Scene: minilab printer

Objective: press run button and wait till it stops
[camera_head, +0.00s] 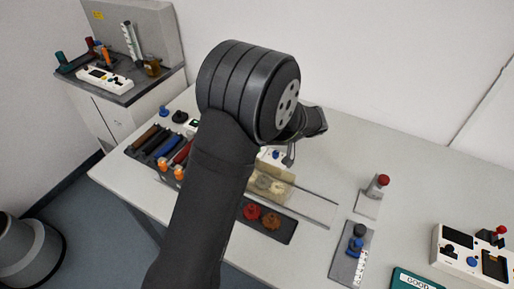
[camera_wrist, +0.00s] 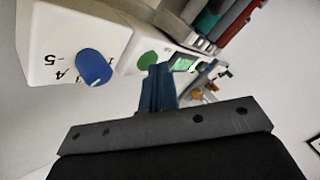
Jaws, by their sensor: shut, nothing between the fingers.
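In the wrist view a white device (camera_wrist: 75,40) carries a blue knob (camera_wrist: 94,67) with printed numbers, a green round button (camera_wrist: 147,60) and a small lit green screen (camera_wrist: 183,64). The green button may be the run button; no label on it is readable. My gripper (camera_wrist: 160,70) is shut and empty, its blue fingertips close beside the green button in the picture. I cannot tell whether they touch it. In the head view my arm hides the gripper and much of the device; part of a white unit with a blue knob (camera_head: 276,154) shows behind it.
A rack of coloured cartridges (camera_head: 160,143) stands left of my arm. A clear-topped tray (camera_head: 310,207) and a dark tray with red and orange round pieces (camera_head: 270,228) lie near it. A red-knobbed stand (camera_head: 370,198) and white control box (camera_head: 465,258) are at right.

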